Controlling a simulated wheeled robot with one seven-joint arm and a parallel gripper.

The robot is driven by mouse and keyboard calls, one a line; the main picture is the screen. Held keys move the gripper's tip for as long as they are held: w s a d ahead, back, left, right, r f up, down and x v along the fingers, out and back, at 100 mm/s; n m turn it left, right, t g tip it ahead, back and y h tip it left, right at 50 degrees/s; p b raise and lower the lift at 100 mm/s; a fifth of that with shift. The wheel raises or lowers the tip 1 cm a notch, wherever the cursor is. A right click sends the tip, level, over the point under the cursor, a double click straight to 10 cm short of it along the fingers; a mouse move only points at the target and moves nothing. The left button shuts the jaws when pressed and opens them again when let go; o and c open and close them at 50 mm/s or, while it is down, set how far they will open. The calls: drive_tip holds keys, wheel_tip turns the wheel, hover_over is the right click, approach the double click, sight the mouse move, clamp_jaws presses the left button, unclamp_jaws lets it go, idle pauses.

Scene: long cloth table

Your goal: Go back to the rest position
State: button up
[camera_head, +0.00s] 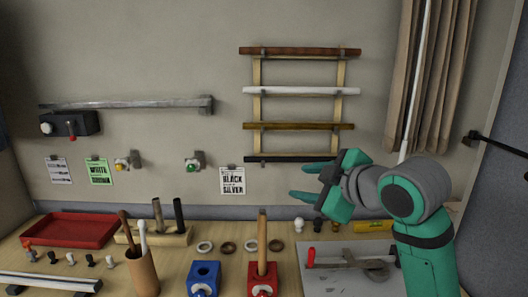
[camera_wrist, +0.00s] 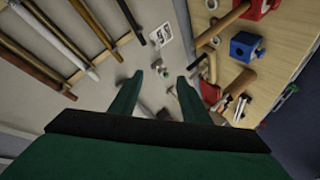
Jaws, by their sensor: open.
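My gripper (camera_head: 302,181) is raised in front of the wall at the right of centre in the head view, with its green fingers pointing left. It is open, and nothing shows between the fingers. It is above the table, apart from the objects there and below the rod rack. In the wrist view my gripper (camera_wrist: 157,82) shows two spread green fingers with a gap between them. My arm reaches in from the lower right of the head view and hides part of the table's right side.
A wall rack holds several rods, including a white rod (camera_head: 302,91). On the table are a red tray (camera_head: 70,230), a cup (camera_head: 143,272) of sticks, a blue block (camera_head: 203,277), a red block (camera_head: 263,277) with an upright rod, and a grey board (camera_head: 340,285). A curtain (camera_head: 432,75) hangs at right.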

drive_tip(key=w+a+f+m+t, duration=0.2)
drive_tip(key=f+m, duration=0.2)
drive_tip(key=f, duration=0.6)
drive_tip(key=w+a+f+m+t, duration=0.2)
drive_tip(key=a+f+m, duration=0.15)
drive_tip(key=f, duration=0.55)
drive_tip(key=s+a+f+m+h, duration=0.25)
drive_tip(key=s+f+m, duration=0.25)
drive_tip(key=s+f, duration=0.5)
drive_tip(key=s+a+f+m+h, duration=0.1)
drive_tip(key=s+f+m+h, duration=0.45)
drive_tip(key=f, duration=0.95)
drive_tip(key=s+f+n+y, duration=0.2)
drive_tip(key=s+f+n, duration=0.1)
drive_tip(key=s, duration=3)
drive_tip(key=shift+a+f+g, duration=0.2)
drive_tip(key=shift+g, duration=0.1)
drive_tip(key=shift+w, duration=0.1)
